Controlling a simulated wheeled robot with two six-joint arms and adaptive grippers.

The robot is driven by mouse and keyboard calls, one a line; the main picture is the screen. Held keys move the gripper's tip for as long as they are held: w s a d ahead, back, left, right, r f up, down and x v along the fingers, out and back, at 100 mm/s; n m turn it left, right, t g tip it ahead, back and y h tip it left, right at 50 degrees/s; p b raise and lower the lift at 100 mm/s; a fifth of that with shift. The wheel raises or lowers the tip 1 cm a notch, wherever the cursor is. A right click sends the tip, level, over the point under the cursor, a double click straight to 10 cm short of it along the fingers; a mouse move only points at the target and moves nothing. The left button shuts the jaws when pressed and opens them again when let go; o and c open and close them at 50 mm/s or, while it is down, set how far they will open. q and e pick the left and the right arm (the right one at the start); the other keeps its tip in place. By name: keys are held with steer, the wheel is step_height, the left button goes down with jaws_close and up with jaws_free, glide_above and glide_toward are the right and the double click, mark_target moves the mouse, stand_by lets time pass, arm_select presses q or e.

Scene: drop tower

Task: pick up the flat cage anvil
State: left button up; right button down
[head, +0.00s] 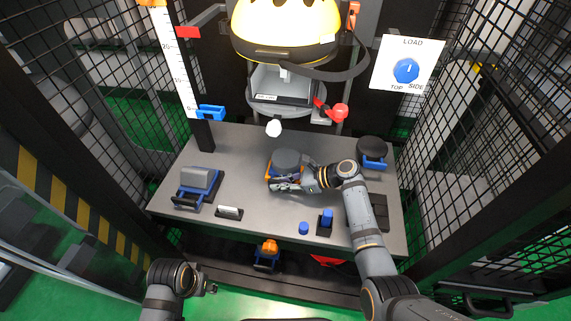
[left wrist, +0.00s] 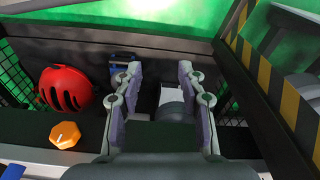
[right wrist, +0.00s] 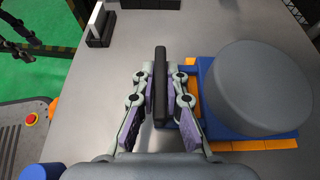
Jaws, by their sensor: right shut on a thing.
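A thick grey round anvil (head: 287,162) with a smooth flat-looking top sits on a blue base with orange edging at the middle of the table; I take it as the flat cage anvil. In the right wrist view the anvil (right wrist: 258,88) is just right of my fingers, and its black handle bar (right wrist: 160,85) stands between them. My right gripper (head: 284,186) is shut on this bar at the anvil's near side; the fingers (right wrist: 161,85) press it from both sides. My left gripper (head: 211,289) is open and empty, low in front of the table; its fingers (left wrist: 160,80) are wide apart.
A grey block with blue handle (head: 198,180) stands at the table's left, and a dark round piece (head: 372,148) at the back right. Blue pegs (head: 326,217) are near the front edge. The drop tower with a yellow helmet (head: 285,30) rises behind.

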mark_target(280, 176)
steer(key=shift+w+r, duration=0.1)
steer(key=shift+r, duration=0.05)
step_height(280, 176, up, 3)
steer(key=p, duration=0.4)
steer(key=shift+r, duration=0.15)
arm_select(q)
steer(key=s+a+f+y+p, duration=0.1)
steer(key=s+a+f+p, duration=0.15)
steer(key=f, duration=0.65)
steer(key=s+a+f+p, duration=0.2)
steer(key=s+a+f, duration=0.15)
steer(key=f, duration=0.65)
steer(key=s+r+p, duration=0.2)
steer(key=s+p, duration=0.6)
steer(key=s, duration=0.2)
step_height(280, 176, up, 11)
steer(key=s+p, duration=0.1)
steer(key=p, duration=0.9)
steer(key=shift+d+p, duration=0.3)
steer(key=shift+p, duration=0.1)
arm_select(e)
steer(key=s+a+r, duration=0.2)
steer(key=s+r, duration=0.7)
steer(key=s, duration=0.4)
steer(key=shift+s+a+r, duration=0.35)
steer(key=shift+a, duration=0.05)
arm_select(q)
steer(key=shift+s+f, duration=0.1)
steer(key=shift+s, duration=0.05)
